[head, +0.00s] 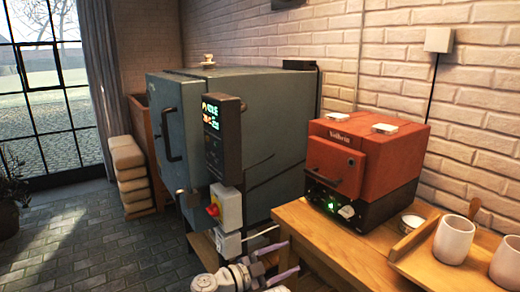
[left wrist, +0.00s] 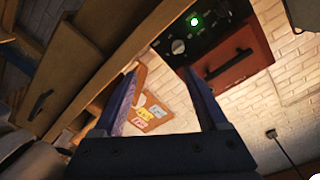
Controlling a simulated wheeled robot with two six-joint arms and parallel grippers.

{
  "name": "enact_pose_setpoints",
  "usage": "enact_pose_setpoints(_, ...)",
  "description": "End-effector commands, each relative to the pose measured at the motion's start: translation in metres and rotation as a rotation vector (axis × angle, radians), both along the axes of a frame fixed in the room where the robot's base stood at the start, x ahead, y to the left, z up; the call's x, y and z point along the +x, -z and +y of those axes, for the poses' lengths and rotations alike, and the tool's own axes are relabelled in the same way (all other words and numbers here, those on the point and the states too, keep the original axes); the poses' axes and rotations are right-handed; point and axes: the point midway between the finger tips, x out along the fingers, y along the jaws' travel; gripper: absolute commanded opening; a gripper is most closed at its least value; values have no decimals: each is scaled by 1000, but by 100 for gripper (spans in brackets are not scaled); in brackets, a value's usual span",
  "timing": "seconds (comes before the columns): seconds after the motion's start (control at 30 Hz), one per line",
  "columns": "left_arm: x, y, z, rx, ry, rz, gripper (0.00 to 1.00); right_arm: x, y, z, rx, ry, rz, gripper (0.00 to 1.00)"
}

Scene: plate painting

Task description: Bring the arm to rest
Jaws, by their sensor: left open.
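My left gripper (head: 291,256) is at the bottom middle of the head view, by the left front edge of the wooden table (head: 322,232). Its two purple-blue fingers are spread apart with nothing between them. In the left wrist view the same open fingers (left wrist: 160,72) point towards the table edge and the small red kiln (left wrist: 232,62), which is apart from them. The rest of the left arm is mostly cut off by the lower frame edge. My right gripper is not in view.
A large grey kiln (head: 265,125) stands behind my gripper. The paved floor (head: 90,240) at left is open.

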Motion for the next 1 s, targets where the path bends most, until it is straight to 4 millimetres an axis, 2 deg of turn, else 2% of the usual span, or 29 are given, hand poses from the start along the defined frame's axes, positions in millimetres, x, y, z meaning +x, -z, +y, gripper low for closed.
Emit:
enact_pose_setpoints(0.27, -11, 45, 8, 79, 23, 287, 75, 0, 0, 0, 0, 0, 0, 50)
enact_pose_setpoints(0.37, -17, 71, 17, 128, 3, 457, 75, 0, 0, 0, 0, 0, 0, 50)
enact_pose_setpoints(0.47, -26, 105, 35, 194, -64, 684, 75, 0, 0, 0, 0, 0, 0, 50)
enact_pose_setpoints(0.6, -39, 150, 75, 279, -255, 1012, 75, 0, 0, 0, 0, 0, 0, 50)
enact_pose_setpoints(0.7, -49, 175, 109, 321, -446, 1216, 75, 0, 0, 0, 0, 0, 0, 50)
enact_pose_setpoints(0.8, -59, 192, 142, 341, -648, 1366, 75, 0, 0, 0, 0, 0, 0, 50)
enact_pose_setpoints(1.0, -74, 209, 197, 332, -1021, 1541, 75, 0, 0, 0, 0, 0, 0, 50)
